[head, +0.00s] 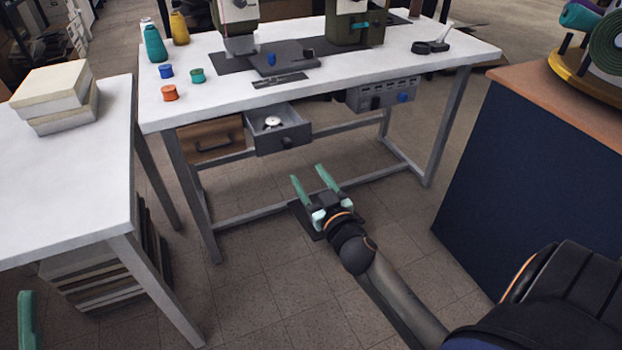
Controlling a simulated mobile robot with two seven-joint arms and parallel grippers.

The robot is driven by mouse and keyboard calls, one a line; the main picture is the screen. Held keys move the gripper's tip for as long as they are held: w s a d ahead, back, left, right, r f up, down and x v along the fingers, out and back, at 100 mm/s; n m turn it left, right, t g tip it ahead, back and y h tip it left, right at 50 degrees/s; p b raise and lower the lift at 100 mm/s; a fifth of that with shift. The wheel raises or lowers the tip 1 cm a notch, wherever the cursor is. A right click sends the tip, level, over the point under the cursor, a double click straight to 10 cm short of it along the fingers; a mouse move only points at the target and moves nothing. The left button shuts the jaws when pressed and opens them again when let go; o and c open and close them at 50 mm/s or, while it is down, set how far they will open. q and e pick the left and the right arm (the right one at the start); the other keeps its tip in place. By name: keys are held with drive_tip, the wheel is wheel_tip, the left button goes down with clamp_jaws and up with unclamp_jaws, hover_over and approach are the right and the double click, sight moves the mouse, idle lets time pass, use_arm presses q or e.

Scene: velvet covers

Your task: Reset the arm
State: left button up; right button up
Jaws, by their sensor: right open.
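My right arm comes in from the lower right. Its gripper (309,176) has two green fingers spread apart with nothing between them. It is in front of the sewing table (345,82), lower in the picture than the open grey drawer (284,139). A single green finger of my left gripper (27,320) shows at the lower left edge. The rest of that gripper and its arm are out of the picture.
The drawer holds a small white round thing (272,122). A sewing machine (237,22) and several thread spools stand on the table. A white side table (62,185) with stacked blocks (60,85) is at left, a dark blue counter (535,165) at right. Floor between is open.

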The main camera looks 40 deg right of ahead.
use_arm(q)
drive_tip(key=shift+a+f, duration=0.1)
drive_tip(key=shift+f, duration=0.25)
use_arm(e)
drive_tip(key=shift+s+a, duration=0.1)
drive_tip(key=shift+s, duration=0.2)
